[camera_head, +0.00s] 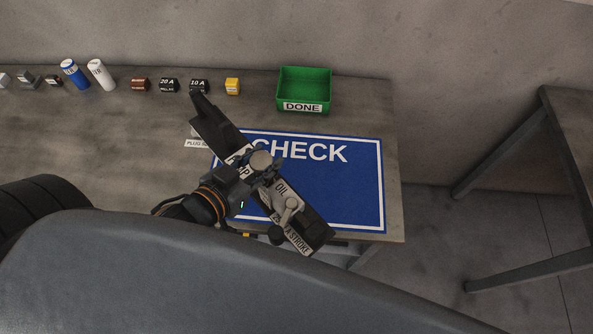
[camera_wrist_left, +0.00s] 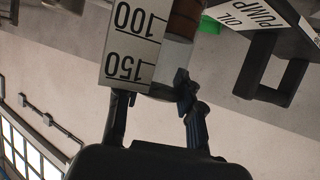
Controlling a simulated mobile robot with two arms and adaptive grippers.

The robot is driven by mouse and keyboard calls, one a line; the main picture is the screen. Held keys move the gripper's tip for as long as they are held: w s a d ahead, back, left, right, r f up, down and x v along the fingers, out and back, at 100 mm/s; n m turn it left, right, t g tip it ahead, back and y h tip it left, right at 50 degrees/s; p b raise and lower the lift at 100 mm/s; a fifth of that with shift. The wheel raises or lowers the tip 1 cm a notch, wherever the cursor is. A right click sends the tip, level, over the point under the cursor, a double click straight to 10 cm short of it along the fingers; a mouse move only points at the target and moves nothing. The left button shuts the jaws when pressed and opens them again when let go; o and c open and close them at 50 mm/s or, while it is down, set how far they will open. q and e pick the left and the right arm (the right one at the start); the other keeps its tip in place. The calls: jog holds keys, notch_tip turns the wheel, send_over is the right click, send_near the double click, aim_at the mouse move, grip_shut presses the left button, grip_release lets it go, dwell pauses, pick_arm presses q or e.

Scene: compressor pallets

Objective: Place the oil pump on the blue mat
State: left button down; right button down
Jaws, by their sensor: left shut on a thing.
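The oil pump (camera_head: 308,232) is a long dark body with white labels reading "OIL" and "PUMP". It lies diagonally across the head view, over the blue mat (camera_head: 362,190), which is marked "CHECK". My left gripper (camera_head: 258,168) is shut on the oil pump near its middle. Whether the pump touches the mat I cannot tell. In the left wrist view, the fingers of my left gripper (camera_wrist_left: 157,105) are around a part beside a white scale reading "100" and "150". The pump's label (camera_wrist_left: 252,18) shows upside down at the top right. My right gripper is not in view.
A green box (camera_head: 304,84) labelled "DONE" stands behind the mat on the grey table (camera_head: 120,130). A yellow block (camera_head: 232,86), a blue can (camera_head: 74,73), a white can (camera_head: 101,74) and several small blocks line the back. A second table (camera_head: 565,130) stands at right.

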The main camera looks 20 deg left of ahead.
pick_arm(q)
jog(key=shift+s+d+r, duration=0.15)
jog(key=shift+s, duration=0.1)
jog(key=shift+w+d+f+b, duration=0.1)
jog(key=shift+d+f+b, duration=0.1)
jog(key=shift+b, duration=0.1)
jog(key=shift+w+d+f+b, duration=0.2)
jog(key=shift+w+d+b, duration=0.1)
jog(key=shift+w, duration=0.2)
jog(key=shift+w+d+f+b, duration=0.2)
jog(key=shift+w+b, duration=0.05)
jog(key=shift+w, duration=0.2)
jog(key=w+d+f+p, duration=0.3)
jog(key=w+d+f, duration=0.3)
jog(key=w+f, duration=0.3)
notch_tip(320, 180, down, 3)
jog(key=shift+w+r+p, duration=0.1)
jog(key=shift+w+p, duration=0.2)
jog(key=c, duration=0.9)
grip_release()
jog(key=shift+s+f, duration=0.1)
jog(key=shift+f, duration=0.15)
jog(key=shift+o, duration=0.2)
